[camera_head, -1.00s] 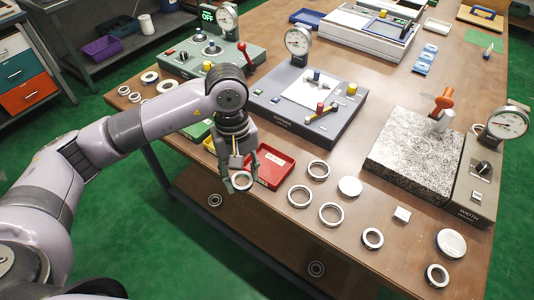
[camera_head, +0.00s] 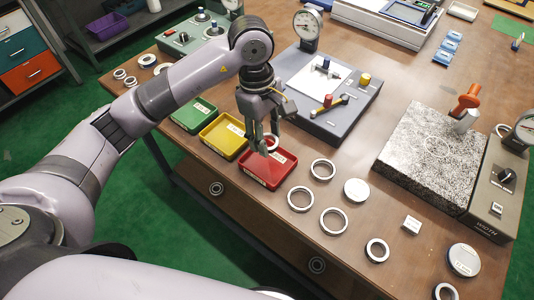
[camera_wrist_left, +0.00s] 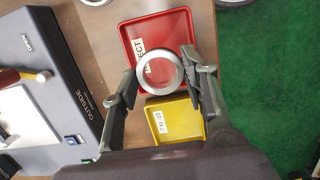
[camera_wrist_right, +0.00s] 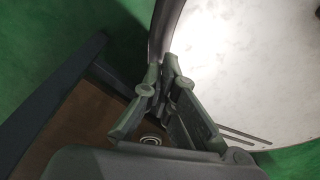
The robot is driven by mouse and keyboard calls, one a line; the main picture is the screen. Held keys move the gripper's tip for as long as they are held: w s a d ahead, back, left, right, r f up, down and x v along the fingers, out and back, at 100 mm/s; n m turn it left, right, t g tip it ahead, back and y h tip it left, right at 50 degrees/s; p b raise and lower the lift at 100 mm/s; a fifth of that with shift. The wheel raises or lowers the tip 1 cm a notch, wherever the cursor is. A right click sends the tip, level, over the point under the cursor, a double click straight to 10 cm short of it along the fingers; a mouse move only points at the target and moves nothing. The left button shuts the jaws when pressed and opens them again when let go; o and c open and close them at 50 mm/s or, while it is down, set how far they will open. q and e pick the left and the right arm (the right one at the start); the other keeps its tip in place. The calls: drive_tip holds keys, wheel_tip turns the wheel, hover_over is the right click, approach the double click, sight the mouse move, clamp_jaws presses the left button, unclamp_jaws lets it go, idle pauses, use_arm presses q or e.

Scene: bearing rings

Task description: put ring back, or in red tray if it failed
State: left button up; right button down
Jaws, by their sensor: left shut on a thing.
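My left gripper (camera_head: 266,147) is shut on a metal ring (camera_head: 272,142), which it holds above the red tray (camera_head: 283,180). In the left wrist view the ring (camera_wrist_left: 160,87) sits between both fingertips (camera_wrist_left: 160,80). It overlaps the lower part of the red tray (camera_wrist_left: 183,25) and hides part of its label, of which "ECT" shows. The red tray shows no ring lying in it. My right gripper (camera_wrist_right: 160,72) shows only in its own wrist view; its fingertips are close together with nothing between them.
The yellow tray (camera_head: 212,143) and green tray (camera_head: 186,126) stand left of the red one. Several loose rings (camera_head: 333,221) lie to its right. A grey gauge plate (camera_head: 310,121) stands behind, and a speckled granite block (camera_head: 440,150) with a gauge stands at right.

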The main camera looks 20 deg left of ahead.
sight(268, 165)
use_arm(q)
wheel_tip(268, 165, down, 4)
drive_tip(key=shift+r, duration=0.15)
wheel_tip(268, 165, down, 4)
drive_tip(key=shift+f+p, duration=0.2)
drive_tip(key=shift+p, duration=0.1)
use_arm(e)
drive_tip(key=shift+w+d+r, duration=0.4)
drive_tip(key=shift+w, duration=0.05)
use_arm(q)
drive_tip(key=shift+f+b, duration=0.2)
drive_tip(key=shift+b, duration=0.1)
drive_tip(key=o, duration=1.1)
drive_tip(key=shift+c, duration=0.2)
use_arm(e)
drive_tip(key=shift+s+f, duration=0.1)
drive_tip(key=shift+f, duration=0.05)
use_arm(q)
drive_tip(key=shift+r, duration=0.1)
